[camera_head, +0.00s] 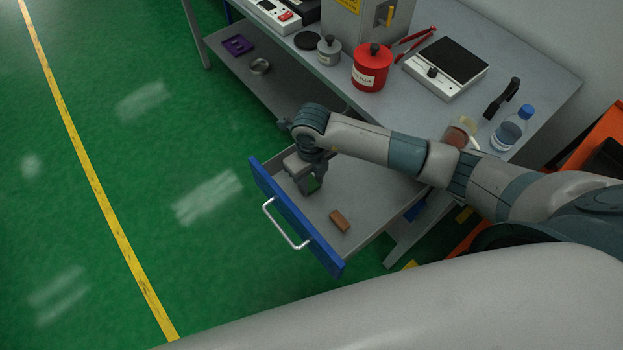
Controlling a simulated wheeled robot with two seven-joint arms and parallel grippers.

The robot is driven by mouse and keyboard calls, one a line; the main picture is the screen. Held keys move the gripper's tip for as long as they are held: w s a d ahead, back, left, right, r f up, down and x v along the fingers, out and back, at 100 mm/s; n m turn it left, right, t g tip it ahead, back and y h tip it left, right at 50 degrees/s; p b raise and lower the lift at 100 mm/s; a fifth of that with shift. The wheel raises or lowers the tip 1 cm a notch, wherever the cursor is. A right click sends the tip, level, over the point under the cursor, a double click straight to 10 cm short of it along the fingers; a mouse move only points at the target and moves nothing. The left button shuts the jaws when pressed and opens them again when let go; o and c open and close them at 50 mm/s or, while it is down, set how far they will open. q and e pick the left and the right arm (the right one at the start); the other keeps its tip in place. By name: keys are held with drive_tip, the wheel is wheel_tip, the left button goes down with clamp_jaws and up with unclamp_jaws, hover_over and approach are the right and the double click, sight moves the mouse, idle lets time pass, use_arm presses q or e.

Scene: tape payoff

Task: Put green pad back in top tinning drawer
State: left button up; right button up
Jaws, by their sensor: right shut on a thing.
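The blue-fronted drawer (297,217) with a silver handle stands pulled out from the grey workbench. My right gripper (311,184) points down inside the open drawer, towards its far end. It is shut on the green pad (313,183), of which only a small part shows between the fingers. I cannot tell whether the pad touches the drawer floor. A brown block (340,221) lies on the drawer floor, nearer the handle side and apart from the gripper. My left gripper is not in view.
On the bench stand a red canister (371,68), a small grey pot (329,50), a black-topped device (446,67) and a blue-capped bottle (511,128). A purple item (238,45) lies on the lower shelf. Green floor left of the drawer is clear.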

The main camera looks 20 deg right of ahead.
sight(311, 184)
drive_tip(key=shift+f, duration=0.15)
drive_tip(key=o, duration=1.2)
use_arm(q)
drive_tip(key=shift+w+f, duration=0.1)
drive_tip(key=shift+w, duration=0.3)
use_arm(e)
drive_tip(key=shift+r, duration=0.6)
wheel_tip(311, 184, up, 4)
drive_tip(key=shift+f+b, duration=0.25)
drive_tip(key=shift+b, duration=0.4)
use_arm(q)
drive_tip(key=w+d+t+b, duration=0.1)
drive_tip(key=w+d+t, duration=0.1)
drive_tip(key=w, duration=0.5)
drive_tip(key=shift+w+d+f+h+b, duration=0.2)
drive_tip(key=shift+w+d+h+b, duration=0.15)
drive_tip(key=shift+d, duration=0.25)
use_arm(e)
drive_tip(key=shift+r, duration=3.85)
